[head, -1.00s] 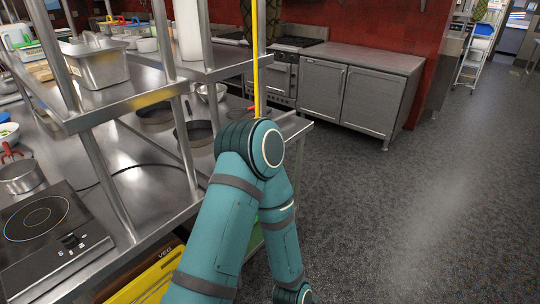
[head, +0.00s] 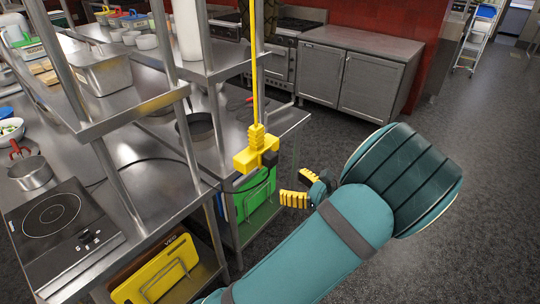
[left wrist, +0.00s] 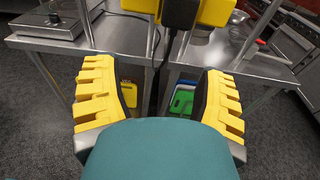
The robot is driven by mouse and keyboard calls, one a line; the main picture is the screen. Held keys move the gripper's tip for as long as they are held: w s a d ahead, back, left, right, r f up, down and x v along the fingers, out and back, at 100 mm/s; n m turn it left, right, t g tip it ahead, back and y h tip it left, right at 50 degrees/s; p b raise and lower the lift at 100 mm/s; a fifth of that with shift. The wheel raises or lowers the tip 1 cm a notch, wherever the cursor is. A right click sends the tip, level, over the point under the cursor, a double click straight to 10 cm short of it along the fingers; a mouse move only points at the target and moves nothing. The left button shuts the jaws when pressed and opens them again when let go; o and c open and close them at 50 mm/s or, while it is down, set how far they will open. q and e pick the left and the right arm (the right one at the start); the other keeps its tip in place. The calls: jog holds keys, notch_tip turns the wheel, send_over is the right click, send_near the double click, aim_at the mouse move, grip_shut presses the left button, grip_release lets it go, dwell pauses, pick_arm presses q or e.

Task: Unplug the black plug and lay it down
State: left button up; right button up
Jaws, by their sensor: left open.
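The black plug (head: 269,158) sits in the side of a yellow socket block (head: 246,162), which hangs from a yellow cord beside the steel counter. In the left wrist view the plug (left wrist: 181,14) shows at the top centre, against the yellow block (left wrist: 214,12), with a black cable below it. My left gripper (head: 300,187) is just right of and below the plug, apart from it. In the left wrist view its yellow fingers (left wrist: 158,95) are spread wide with nothing between them. My right gripper is in neither view.
The steel counter (head: 135,195) holds a hob (head: 55,220), a pot (head: 31,172) and pans. A shelf post (head: 118,180) rises from it. Green (head: 252,196) and yellow (head: 157,272) boards stand in racks below. The floor (head: 420,240) at right is clear.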

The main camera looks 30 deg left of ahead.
aim_at(275, 161)
pick_arm(q)
jog(key=r, duration=0.2)
jog(key=w+r+y, duration=0.1)
jog(key=shift+w+d+r, duration=0.1)
jog(key=shift+d+r, duration=0.25)
jog(key=shift+d, duration=0.05)
jog(key=a+b, duration=0.1)
jog(key=a, duration=0.4)
jog(key=shift+w+a+f+b, duration=0.15)
jog(key=shift+w+a+b, duration=0.05)
jog(key=shift+b, duration=0.15)
jog(key=shift+w+a+p, duration=0.1)
jog(key=shift+a+p, duration=0.4)
jog(key=shift+a, duration=1.3)
jog(key=shift+p, duration=0.75)
